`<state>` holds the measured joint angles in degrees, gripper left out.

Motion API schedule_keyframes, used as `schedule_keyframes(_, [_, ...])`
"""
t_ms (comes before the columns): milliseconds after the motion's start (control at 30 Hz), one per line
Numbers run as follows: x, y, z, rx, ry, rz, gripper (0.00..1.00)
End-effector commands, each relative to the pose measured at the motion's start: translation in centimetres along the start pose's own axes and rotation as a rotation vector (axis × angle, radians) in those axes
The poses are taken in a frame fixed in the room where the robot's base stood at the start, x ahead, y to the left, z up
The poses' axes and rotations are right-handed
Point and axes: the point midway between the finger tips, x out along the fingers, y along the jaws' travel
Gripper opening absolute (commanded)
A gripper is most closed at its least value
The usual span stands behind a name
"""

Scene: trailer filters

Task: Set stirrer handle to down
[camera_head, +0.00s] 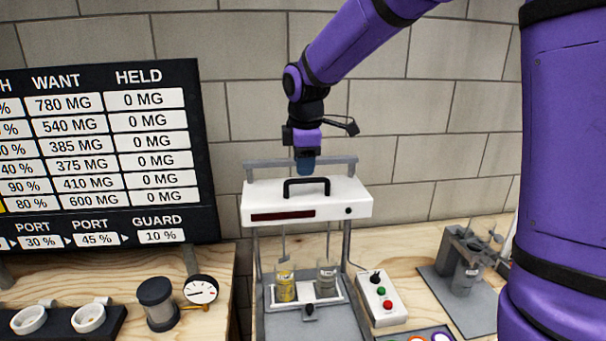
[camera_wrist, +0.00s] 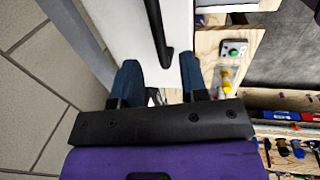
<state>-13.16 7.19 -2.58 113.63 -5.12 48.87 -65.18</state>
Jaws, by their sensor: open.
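The stirrer has a white head (camera_head: 270,201) on a grey frame, with a black handle (camera_head: 290,188) on its top. Thin rods hang below the head toward a beaker of yellow liquid (camera_head: 286,290) and a greyish beaker (camera_head: 326,282). My gripper (camera_head: 306,170) points down just above and behind the handle. In the wrist view my gripper (camera_wrist: 160,75) is open, its two blue fingers apart with nothing visible held between them. The black handle (camera_wrist: 157,35) shows ahead of the gap between the fingers, beside the white head (camera_wrist: 125,30). I cannot tell whether it touches them.
A control box (camera_head: 382,300) with coloured buttons stands right of the stirrer. A grey apparatus (camera_head: 466,262) is farther right. A dark board (camera_head: 100,150) of figures, a pressure gauge (camera_head: 201,289) and a dark cylinder (camera_head: 158,303) are left. A block wall stands close behind.

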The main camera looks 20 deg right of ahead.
Motion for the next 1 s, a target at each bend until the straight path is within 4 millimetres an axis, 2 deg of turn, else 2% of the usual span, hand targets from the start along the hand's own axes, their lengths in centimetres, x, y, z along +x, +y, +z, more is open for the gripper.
schedule_keyframes(100, [1.8,-0.1,0.0,0.000,-0.001,-0.002,0.40])
schedule_keyframes(233, [3.0,0.0,0.0,0.001,0.000,-0.001,0.40])
schedule_keyframes(633, [3.6,0.0,0.0,0.001,0.000,0.001,0.40])
schedule_keyframes(667, [3.6,0.0,0.0,0.001,0.000,0.001,0.35])
schedule_keyframes(800, [3.6,0.0,0.0,0.001,0.000,0.001,0.03])
schedule_keyframes(833, [3.6,0.0,0.0,0.001,0.000,0.001,0.00])
schedule_keyframes(1000, [3.7,0.0,0.0,0.001,0.000,0.000,0.00])
